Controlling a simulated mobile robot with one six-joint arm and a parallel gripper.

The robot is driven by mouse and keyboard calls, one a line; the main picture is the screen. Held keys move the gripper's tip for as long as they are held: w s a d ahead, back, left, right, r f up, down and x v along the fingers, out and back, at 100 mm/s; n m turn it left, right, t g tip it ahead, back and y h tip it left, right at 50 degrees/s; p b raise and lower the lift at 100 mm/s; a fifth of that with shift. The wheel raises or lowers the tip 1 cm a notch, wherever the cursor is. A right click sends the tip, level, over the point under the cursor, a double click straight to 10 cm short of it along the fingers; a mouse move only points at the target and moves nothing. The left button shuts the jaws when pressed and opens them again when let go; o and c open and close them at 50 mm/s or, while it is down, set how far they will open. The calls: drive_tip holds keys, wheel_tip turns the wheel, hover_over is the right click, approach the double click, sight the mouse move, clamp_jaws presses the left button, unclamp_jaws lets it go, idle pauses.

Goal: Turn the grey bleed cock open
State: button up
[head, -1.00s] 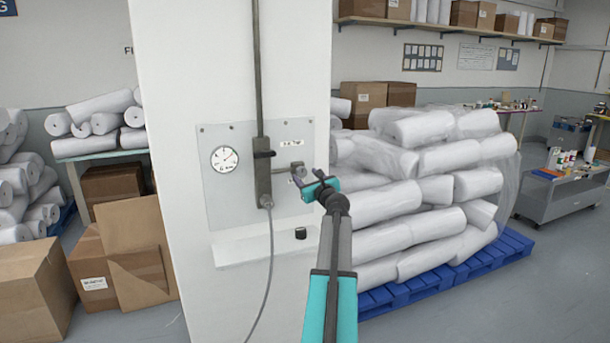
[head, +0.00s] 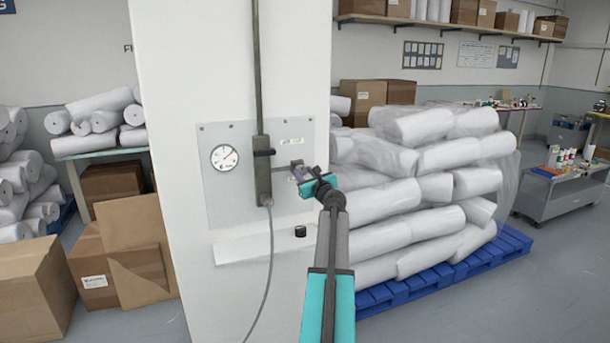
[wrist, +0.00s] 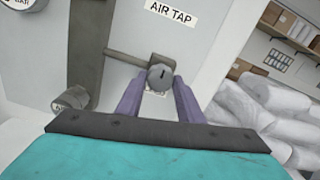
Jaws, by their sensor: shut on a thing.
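The grey bleed cock (wrist: 160,77) sits at the end of a short side pipe under the "AIR TAP" label in the wrist view. A dark mark shows on its round face. My gripper (wrist: 160,92) has its two purple fingers on either side of the cock and is shut on it. In the head view my gripper (head: 299,172) reaches the cock from the right front, and its jaws mostly hide the cock there. The side pipe (wrist: 125,59) runs left to a dark grey vertical block (head: 263,178) on the panel.
A white gauge (head: 224,157) is on the panel (head: 225,200) to the left. A small black cap (head: 300,231) stands on the ledge (head: 240,250) below. A hose hangs from the block. Wrapped white rolls (head: 430,170) on a blue pallet (head: 480,263) stand close on the right.

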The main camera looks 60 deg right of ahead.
drive_tip(key=shift+s+n+b, duration=0.1)
drive_tip(key=shift+n+b, duration=0.3)
drive_tip(key=shift+b, duration=0.2)
drive_tip(key=shift+f+b, duration=0.1)
drive_tip(key=shift+b, duration=0.2)
drive_tip(key=n+b, duration=0.3)
drive_tip(key=shift+f, duration=0.15)
drive_tip(key=n+b, duration=0.5)
drive_tip(key=b, duration=0.1)
drive_tip(key=shift+d, duration=0.1)
drive_tip(key=n+b, duration=0.5)
drive_tip(key=b, duration=0.1)
drive_tip(key=n+b, duration=0.4)
drive_tip(key=shift+r, duration=0.2)
drive_tip(key=o, duration=1.1)
